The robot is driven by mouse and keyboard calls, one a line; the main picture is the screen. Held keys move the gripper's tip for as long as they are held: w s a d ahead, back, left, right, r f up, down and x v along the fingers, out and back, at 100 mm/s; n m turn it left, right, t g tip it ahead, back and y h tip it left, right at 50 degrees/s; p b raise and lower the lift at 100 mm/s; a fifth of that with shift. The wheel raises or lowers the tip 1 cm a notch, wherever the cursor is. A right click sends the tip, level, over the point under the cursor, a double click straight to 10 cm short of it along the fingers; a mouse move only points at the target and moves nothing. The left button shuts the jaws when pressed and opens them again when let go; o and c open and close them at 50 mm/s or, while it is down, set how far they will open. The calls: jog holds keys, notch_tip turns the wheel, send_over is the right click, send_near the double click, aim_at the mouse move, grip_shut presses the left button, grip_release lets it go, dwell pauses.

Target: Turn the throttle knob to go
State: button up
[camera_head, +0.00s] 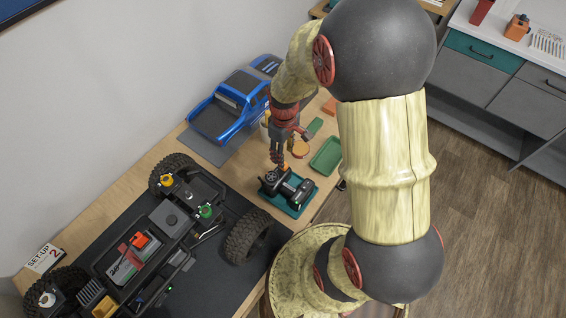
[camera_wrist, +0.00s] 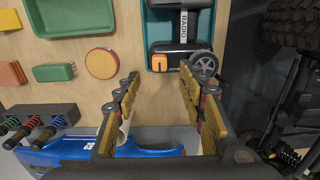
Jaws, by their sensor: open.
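A black radio (camera_head: 290,190) marked "RADIO" sits in a teal tray (camera_head: 304,205) on the wooden table. It also shows at the top of the wrist view (camera_wrist: 181,25). A grey spoked wheel (camera_wrist: 203,65) is on the radio's near right, with a small orange part (camera_wrist: 158,63) to its left. I cannot tell which part is the throttle knob. My gripper (camera_wrist: 160,75) is open and empty, its fingers pointing at the radio's near end. The right fingertip lies close to the wheel; contact cannot be told. In the head view my gripper (camera_head: 275,160) is just above the radio.
A black crawler chassis (camera_head: 170,222) stands on a dark mat left of the radio. A blue truck body (camera_head: 228,105) lies behind. A green tray (camera_head: 326,156) and an orange round piece (camera_wrist: 102,63) are nearby. Shock absorbers stand in a rack (camera_wrist: 45,118).

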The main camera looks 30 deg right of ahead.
notch_tip(320, 180, down, 6)
jog(key=shift+f+b, duration=0.2)
jog(key=shift+b, duration=0.5)
jog(key=shift+c, duration=1)
jog(key=c, duration=0.7)
grip_shut()
